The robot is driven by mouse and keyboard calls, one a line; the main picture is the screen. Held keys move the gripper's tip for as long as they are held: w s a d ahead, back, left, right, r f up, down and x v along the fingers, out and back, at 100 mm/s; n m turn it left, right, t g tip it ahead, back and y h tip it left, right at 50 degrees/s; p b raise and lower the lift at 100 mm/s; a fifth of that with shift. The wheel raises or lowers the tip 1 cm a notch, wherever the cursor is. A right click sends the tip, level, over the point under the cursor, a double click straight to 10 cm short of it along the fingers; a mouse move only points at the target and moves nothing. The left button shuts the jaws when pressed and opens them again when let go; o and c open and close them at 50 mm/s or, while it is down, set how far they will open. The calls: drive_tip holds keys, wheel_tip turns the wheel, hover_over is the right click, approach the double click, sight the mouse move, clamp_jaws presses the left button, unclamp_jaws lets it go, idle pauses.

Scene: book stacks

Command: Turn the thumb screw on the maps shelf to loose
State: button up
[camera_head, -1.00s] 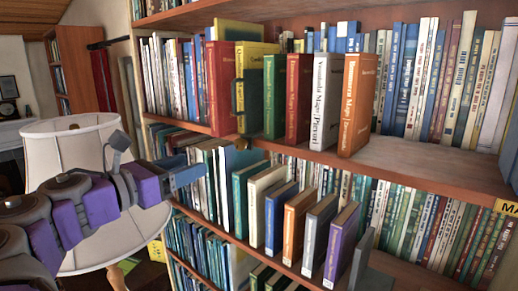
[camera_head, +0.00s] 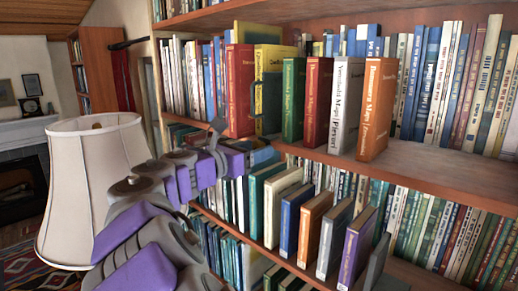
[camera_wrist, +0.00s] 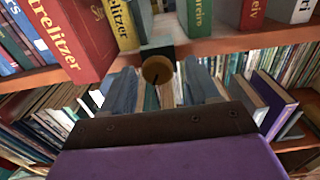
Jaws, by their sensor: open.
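The thumb screw (camera_wrist: 157,69) shows in the wrist view as a round brass knob with a dark slot mark on its face. It sits on a dark bracket (camera_wrist: 156,50) at the front edge of the upper shelf (camera_wrist: 235,45). My gripper (camera_head: 264,157) is open, with its blue-grey fingers to the left and right of the knob and slightly below it in the wrist view. I cannot tell whether either finger touches it. In the head view my gripper is at the shelf edge below the yellow book, and the knob is not clearly visible there.
A red book (camera_head: 240,90), a yellow book (camera_head: 268,88) and several others stand along the upper shelf edge. Another row, including a purple book (camera_head: 356,248), stands on the shelf below. A lampshade (camera_head: 92,190) is close at the left, beside my arm.

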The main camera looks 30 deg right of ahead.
drive_tip(key=shift+w+a+r, duration=0.15)
drive_tip(key=shift+w+a, duration=0.05)
drive_tip(key=shift+a, duration=0.8)
drive_tip(key=shift+d, duration=0.35)
drive_tip(key=d, duration=0.2)
drive_tip(key=shift+d, duration=0.4)
drive_tip(key=c, duration=0.4)
drive_tip(key=shift+a, duration=0.1)
drive_tip(key=shift+c, duration=1.4)
drive_tip(key=shift+w+a+f, duration=0.15)
drive_tip(key=shift+a+f, duration=0.05)
drive_tip(key=shift+a, duration=0.2)
drive_tip(key=shift+c, duration=1.1)
drive_tip(key=shift+a, duration=0.1)
drive_tip(key=shift+a+r, duration=0.1)
drive_tip(key=shift+c, duration=0.6)
